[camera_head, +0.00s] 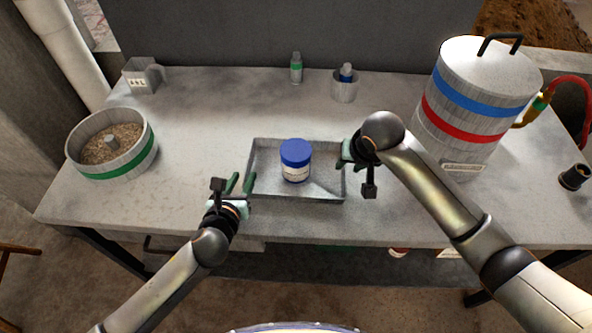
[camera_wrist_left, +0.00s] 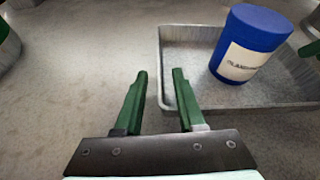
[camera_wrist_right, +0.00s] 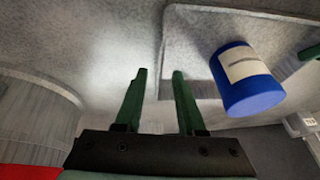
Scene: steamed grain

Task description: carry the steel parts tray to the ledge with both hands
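The grey steel parts tray (camera_head: 318,199) lies on the table, with a blue-lidded jar (camera_head: 296,161) standing in it. My left gripper (camera_head: 240,183) is open at the tray's left side. In the left wrist view, the tray's wall (camera_wrist_left: 161,50) lines up between its parted fingers (camera_wrist_left: 160,72). My right gripper (camera_head: 347,155) is at the tray's right side, partly hidden by its own arm. In the right wrist view its fingers (camera_wrist_right: 159,72) are parted, with the tray's edge between them in the picture. Contact cannot be told. I cannot identify the ledge for sure.
A round grain pan (camera_head: 140,160) stands at the left and a large lidded steel vessel (camera_head: 470,105) at the right. A square mug (camera_head: 139,77), a small bottle (camera_head: 296,68) and a steel cup (camera_head: 344,88) stand at the back. The table between (camera_head: 215,115) is clear.

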